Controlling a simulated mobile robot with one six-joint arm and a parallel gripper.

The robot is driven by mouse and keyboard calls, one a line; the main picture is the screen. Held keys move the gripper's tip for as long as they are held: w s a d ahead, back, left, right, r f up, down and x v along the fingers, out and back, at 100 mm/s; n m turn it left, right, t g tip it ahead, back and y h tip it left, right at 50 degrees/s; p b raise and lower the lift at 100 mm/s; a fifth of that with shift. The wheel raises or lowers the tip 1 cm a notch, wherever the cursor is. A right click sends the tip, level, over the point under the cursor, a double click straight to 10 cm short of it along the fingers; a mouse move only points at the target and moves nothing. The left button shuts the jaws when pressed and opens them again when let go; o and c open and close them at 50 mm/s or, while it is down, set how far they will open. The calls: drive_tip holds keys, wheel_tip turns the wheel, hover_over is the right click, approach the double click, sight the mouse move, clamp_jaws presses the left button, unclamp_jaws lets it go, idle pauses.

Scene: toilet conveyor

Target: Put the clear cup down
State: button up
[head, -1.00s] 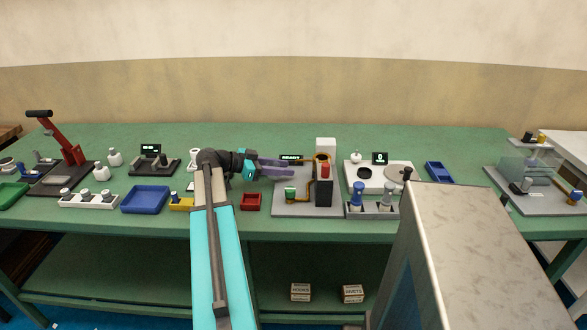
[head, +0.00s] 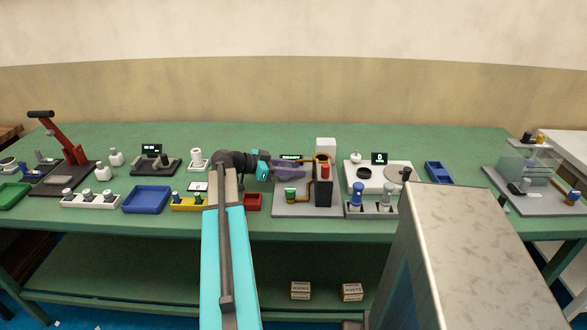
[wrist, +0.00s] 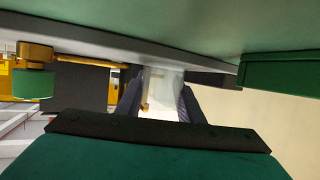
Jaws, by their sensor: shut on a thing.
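My gripper (head: 292,167) reaches over the grey station plate (head: 284,210) on the green table, just left of the brass fittings. In the wrist view, my gripper (wrist: 160,98) is shut on the clear cup (wrist: 161,88), a pale see-through shape between the two dark fingers. The wrist picture is turned over, with the table at the top. The cup does not show clearly in the head view. Whether it touches the plate cannot be told.
A green-capped part (head: 290,193), a black block with a red top (head: 324,188) and a white box (head: 326,147) stand on the plate. A red tray (head: 253,202) lies to the left. A white station (head: 365,183) stands to the right. The rear table strip is clear.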

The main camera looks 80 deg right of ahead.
drive_tip(key=shift+f, duration=0.1)
drive_tip(key=o, duration=1)
drive_tip(key=shift+r, duration=0.2)
drive_tip(key=b+v, duration=0.1)
drive_tip(key=v, duration=0.9)
drive_tip(key=shift+w, duration=0.2)
drive_tip(key=shift+v, duration=0.85)
drive_tip(key=shift+s+r, duration=0.1)
